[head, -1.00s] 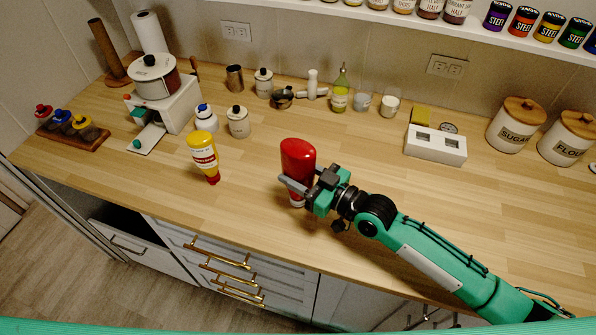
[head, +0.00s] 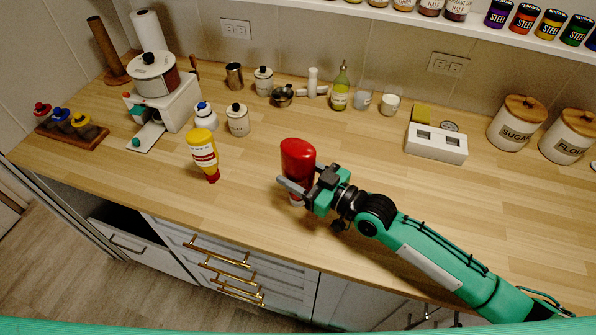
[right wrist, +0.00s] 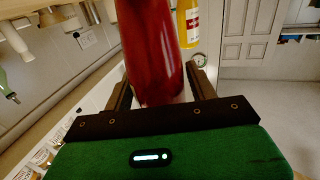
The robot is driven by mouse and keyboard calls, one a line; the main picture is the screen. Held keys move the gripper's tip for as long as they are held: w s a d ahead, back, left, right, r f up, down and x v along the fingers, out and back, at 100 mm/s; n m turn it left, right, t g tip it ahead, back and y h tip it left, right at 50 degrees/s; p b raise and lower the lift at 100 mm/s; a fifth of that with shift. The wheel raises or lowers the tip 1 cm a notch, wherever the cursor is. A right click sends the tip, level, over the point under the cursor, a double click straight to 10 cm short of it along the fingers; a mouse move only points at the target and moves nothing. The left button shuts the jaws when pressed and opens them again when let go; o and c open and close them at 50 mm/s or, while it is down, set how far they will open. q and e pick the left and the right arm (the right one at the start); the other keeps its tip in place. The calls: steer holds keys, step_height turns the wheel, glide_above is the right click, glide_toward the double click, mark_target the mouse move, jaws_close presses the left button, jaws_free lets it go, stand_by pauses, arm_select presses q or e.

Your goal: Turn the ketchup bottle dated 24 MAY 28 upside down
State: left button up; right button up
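The red ketchup bottle (head: 298,156) stands upright on the counter, broad rounded end up and white cap end down. Its date cannot be read. My right gripper (head: 306,185) is low at the bottle, with one finger on each side of it. In the right wrist view the bottle (right wrist: 152,50) rises between the two fingers, with a narrow gap showing at the right finger, so the gripper looks slightly open around it. My left gripper is not in view.
A yellow bottle (head: 203,152) stands cap down to the left. A white holder with two square openings (head: 436,148) stands to the right, and jars and small bottles line the back. The counter in front of the ketchup and between the bottles is clear.

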steer(key=shift+o, duration=1.1)
steer(key=shift+f, duration=0.1)
steer(key=shift+s+d+f, duration=0.1)
steer(key=shift+s+d, duration=0.2)
steer(key=shift+d, duration=0.15)
steer(key=b+v, duration=0.4)
steer(key=v, duration=0.8)
steer(key=shift+s+d+r, duration=0.25)
steer(key=shift+d, duration=0.05)
